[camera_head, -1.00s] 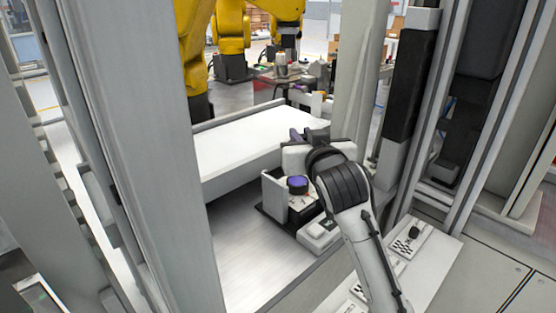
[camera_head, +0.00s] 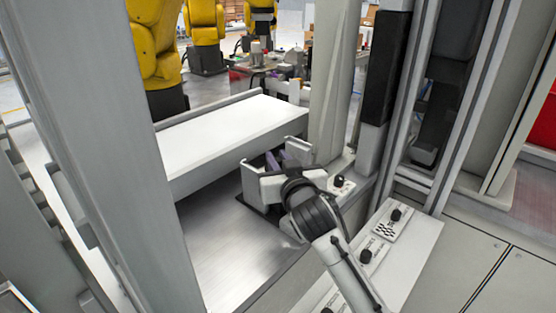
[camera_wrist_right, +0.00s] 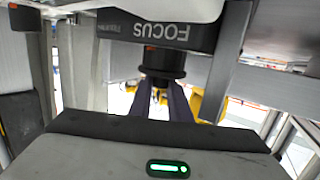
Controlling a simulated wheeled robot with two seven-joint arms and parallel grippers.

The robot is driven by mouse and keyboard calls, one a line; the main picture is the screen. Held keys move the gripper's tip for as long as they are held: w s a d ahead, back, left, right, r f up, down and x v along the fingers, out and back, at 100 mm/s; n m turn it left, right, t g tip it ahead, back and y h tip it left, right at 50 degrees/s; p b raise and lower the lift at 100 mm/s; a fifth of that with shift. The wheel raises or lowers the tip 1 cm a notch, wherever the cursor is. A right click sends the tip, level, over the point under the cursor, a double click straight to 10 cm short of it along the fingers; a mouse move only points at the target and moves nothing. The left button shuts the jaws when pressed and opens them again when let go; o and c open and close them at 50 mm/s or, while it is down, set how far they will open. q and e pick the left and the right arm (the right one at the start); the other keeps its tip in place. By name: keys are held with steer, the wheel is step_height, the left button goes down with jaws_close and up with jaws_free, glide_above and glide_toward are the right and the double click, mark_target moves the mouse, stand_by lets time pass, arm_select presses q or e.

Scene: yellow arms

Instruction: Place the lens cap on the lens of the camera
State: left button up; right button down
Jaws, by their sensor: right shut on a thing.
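My right gripper (camera_head: 277,159) is at a small stand with pale upright plates (camera_head: 250,181). In the right wrist view, its two purple fingers (camera_wrist_right: 163,88) are close together at a round black piece (camera_wrist_right: 163,63). This piece lies directly below a dark grey block lettered "FOCUS" (camera_wrist_right: 155,28), which appears to be the camera. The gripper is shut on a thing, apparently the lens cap. I cannot tell the cap's edge from the dark lens, or whether the two touch. In the head view, the gripper hides the camera and cap. My left gripper is not in view.
A white slab (camera_head: 225,138) lies behind and left of the stand. A bare metal surface (camera_head: 215,235) is at its left. White panels with black knobs (camera_head: 374,247) lie at front right. Grey posts (camera_head: 338,75) rise close behind. Yellow arms (camera_head: 155,45) stand farther back.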

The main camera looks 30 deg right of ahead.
steer(key=shift+f, duration=0.1)
steer(key=c, duration=1.9)
jaws_free()
steer(key=shift+r, duration=0.25)
steer(key=shift+s+a, duration=0.15)
steer(key=shift+s, duration=0.2)
steer(key=v, duration=1.1)
steer(key=shift+s+f, duration=0.1)
steer(key=shift+s, duration=0.05)
